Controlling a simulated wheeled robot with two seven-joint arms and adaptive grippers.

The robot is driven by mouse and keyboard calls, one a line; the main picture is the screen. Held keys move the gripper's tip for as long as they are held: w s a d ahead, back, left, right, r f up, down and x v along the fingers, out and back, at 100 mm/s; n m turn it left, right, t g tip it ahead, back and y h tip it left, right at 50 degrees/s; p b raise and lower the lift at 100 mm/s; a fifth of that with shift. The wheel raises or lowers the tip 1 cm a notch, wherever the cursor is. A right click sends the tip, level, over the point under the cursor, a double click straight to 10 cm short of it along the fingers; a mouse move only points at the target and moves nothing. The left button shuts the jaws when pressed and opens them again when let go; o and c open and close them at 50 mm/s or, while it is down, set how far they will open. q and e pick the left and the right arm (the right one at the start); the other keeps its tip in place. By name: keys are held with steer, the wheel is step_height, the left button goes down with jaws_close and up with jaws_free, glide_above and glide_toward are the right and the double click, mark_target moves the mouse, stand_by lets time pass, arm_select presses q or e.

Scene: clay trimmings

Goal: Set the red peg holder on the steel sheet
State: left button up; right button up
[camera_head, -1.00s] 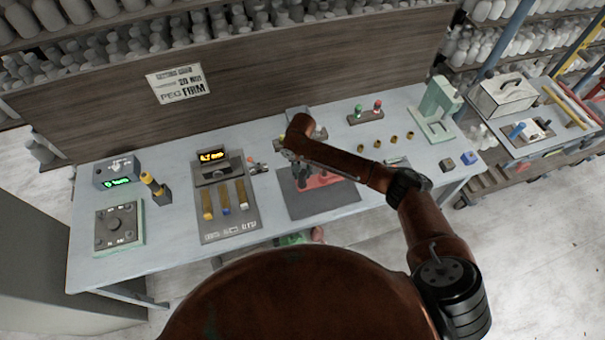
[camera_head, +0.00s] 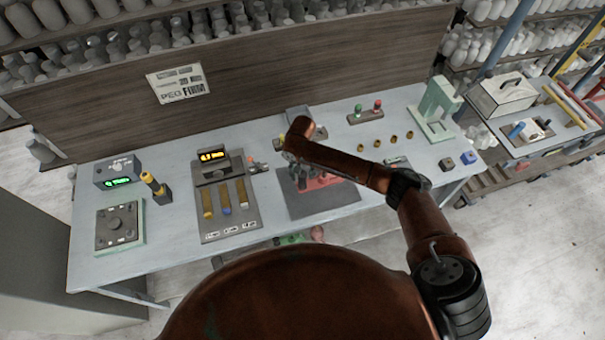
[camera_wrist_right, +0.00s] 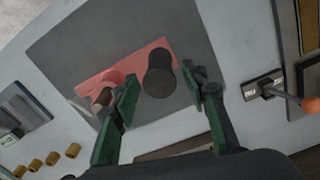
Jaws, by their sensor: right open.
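The red peg holder (camera_head: 322,181) lies over the dark grey steel sheet (camera_head: 335,203) at the middle of the bench and appears to rest on it. My right gripper (camera_head: 303,172) is over the holder. In the wrist view its green-padded fingers (camera_wrist_right: 160,86) are open, either side of the dark peg with gaps. My left gripper is not in view.
A rack with green and red knobs (camera_head: 366,112) and several brass rings (camera_head: 377,143) are to the right. A pale green press (camera_head: 437,112) stands farther right.

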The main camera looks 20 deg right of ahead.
step_height(320, 180, up, 12)
steer(key=b, duration=0.1)
stand_by(0.4)
